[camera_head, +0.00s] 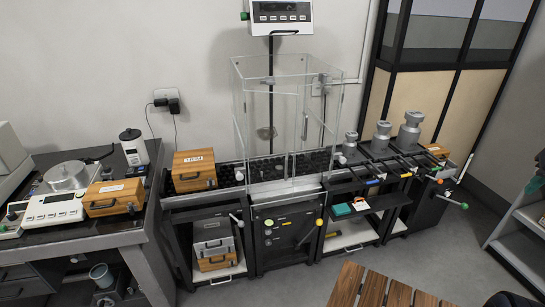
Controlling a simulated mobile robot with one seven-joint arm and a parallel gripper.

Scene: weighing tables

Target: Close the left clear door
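A vertical clear edge with a small handle (305,125) shows near the middle. The transparent panes overlap, so I cannot tell exactly how far the left door stands open. My gripper is not in view.
A wooden box (194,170) sits left of the enclosure. Metal weights (381,138) stand on rails to its right. A side table with instruments (85,238) is at the left. A slatted wooden surface (385,290) is in the foreground. Floor shows before the tables.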

